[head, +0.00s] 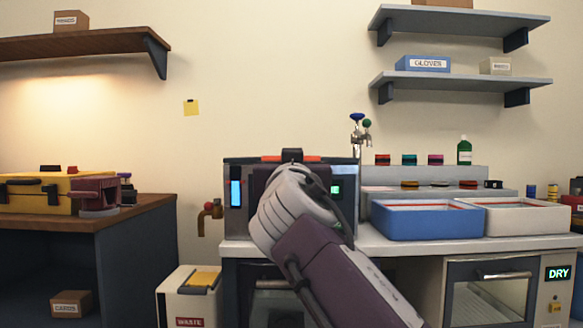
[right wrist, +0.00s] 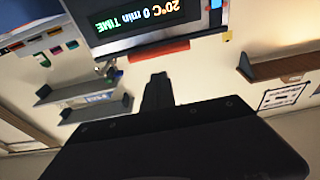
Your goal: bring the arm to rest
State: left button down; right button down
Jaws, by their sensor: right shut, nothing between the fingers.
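My right arm (head: 340,265) comes in from the bottom right of the head view and rises in front of the grey machine (head: 234,170) on the counter. Its wrist covers the middle of the machine. My right gripper (right wrist: 158,80) shows in the right wrist view as a narrow dark pair of fingers, shut and empty. The picture there is upside down. The fingers point toward the machine's orange strip (right wrist: 158,51), apparently without touching it. In the head view the fingers cannot be made out clearly. My left gripper is in neither view.
A blue tray (head: 425,225) and a white tray (head: 525,222) stand on the counter right of the arm. A waste bin (head: 188,300) stands left of the counter. A yellow case (head: 45,192) sits on the left bench.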

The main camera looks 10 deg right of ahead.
jog(key=w+d+r+m+g+h+p, duration=0.1)
jog(key=w+d+r+g+h+p, duration=0.1)
jog(key=d+r+p, duration=0.35)
jog(key=d+f+g+p, duration=0.2)
jog(key=f+g+p, duration=0.15)
jog(key=f, duration=0.55)
jog(key=w+d+f+n+g+y+p, duration=0.15)
jog(key=f+p, duration=0.25)
jog(key=f, duration=0.4)
jog(key=s+d+f+m+g+p, duration=0.1)
jog(key=d+f+g+p, duration=0.15)
jog(key=f, duration=0.65)
jog(key=s+a+f+n+g+y+p, duration=0.1)
jog(key=s+a+f+g+y+p, duration=0.3)
jog(key=s+f, duration=0.85)
jog(key=s+a+f+n+g+y, duration=0.1)
jog(key=s+f+g, duration=0.4)
jog(key=s+f, duration=0.75)
notch_tip(320, 180, up, 38)
jog(key=p, duration=3.8)
jog(key=shift+w, duration=0.35)
